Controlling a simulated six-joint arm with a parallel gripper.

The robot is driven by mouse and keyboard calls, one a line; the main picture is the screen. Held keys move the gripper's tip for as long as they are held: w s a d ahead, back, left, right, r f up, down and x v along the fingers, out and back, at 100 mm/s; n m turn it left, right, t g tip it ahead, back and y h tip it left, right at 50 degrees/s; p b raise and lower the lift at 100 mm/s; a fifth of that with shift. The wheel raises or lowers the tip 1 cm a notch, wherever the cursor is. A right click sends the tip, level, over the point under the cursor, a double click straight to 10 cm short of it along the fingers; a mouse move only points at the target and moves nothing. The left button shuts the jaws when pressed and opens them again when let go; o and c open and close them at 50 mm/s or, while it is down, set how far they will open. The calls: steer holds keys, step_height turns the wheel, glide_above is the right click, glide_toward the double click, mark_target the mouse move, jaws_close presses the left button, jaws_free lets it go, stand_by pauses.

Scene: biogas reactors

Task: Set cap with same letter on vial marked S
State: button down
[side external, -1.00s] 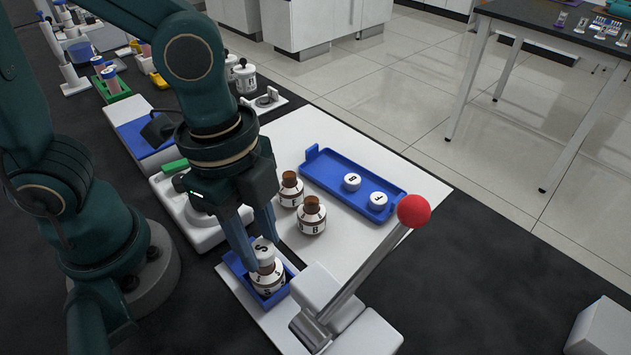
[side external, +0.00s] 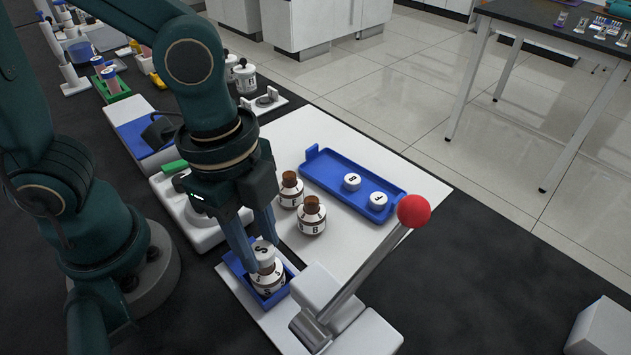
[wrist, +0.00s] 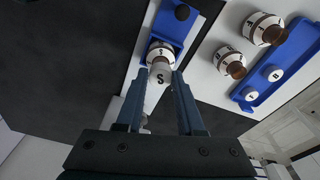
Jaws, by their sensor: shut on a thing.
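My gripper (side external: 263,242) is shut on the white cap marked S (side external: 264,252), holding it at the mouth of the vial marked S (side external: 268,278). The cap's S also shows between the fingers in the wrist view (wrist: 160,79). The vial stands in a small blue holder (side external: 284,292) on a white base. The cap looks in line with the vial or slightly tilted; I cannot tell if it is seated, as the fingers hide part of the joint.
Two brown vials with white labels, one marked B (side external: 311,217) and another behind it (side external: 290,192), stand nearby. A blue tray (side external: 330,172) holds two white caps. A lever with a red knob (side external: 414,211) rises right of the holder.

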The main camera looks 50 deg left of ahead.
steer(key=shift+f, duration=0.65)
stand_by(0.8)
steer(key=shift+c, duration=0.2)
jaws_free()
steer(key=shift+r, duration=0.1)
stand_by(0.3)
steer(key=shift+r, duration=3.45)
